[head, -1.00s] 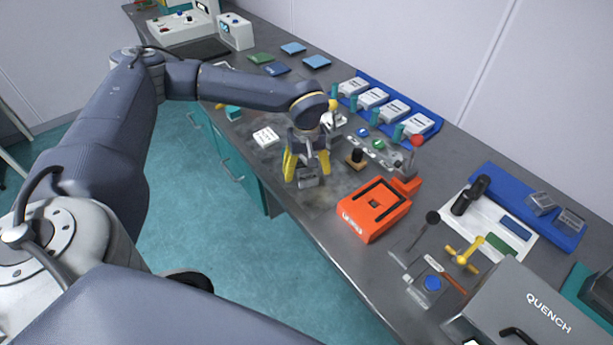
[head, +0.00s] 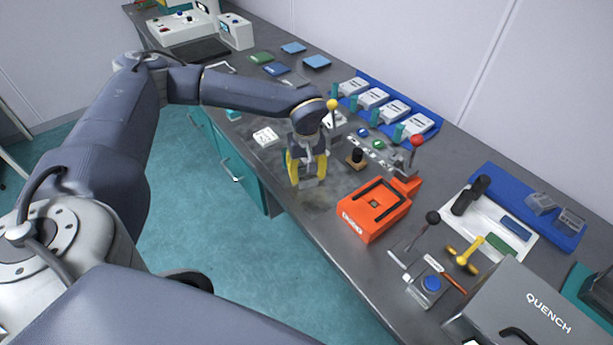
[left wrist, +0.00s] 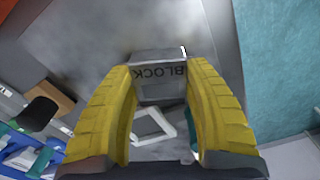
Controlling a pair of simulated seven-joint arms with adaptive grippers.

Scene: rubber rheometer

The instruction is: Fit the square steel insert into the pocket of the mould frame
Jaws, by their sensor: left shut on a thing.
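My left gripper (head: 306,172) is shut on a grey steel block (head: 309,183), low over the bench near its front edge. In the left wrist view the block (left wrist: 160,88) sits between both yellow fingers and carries the upside-down word BLOCK. The fingers cover its sides. I cannot tell whether it still touches the bench. My right gripper is not in view.
A black knob on a tan base (head: 356,158) stands close to the right of the gripper. Red-ball (head: 416,140) and yellow-ball levers rise behind. A white piece with dark dots (head: 265,136) lies to the left. Bare bench lies between gripper and orange fixture.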

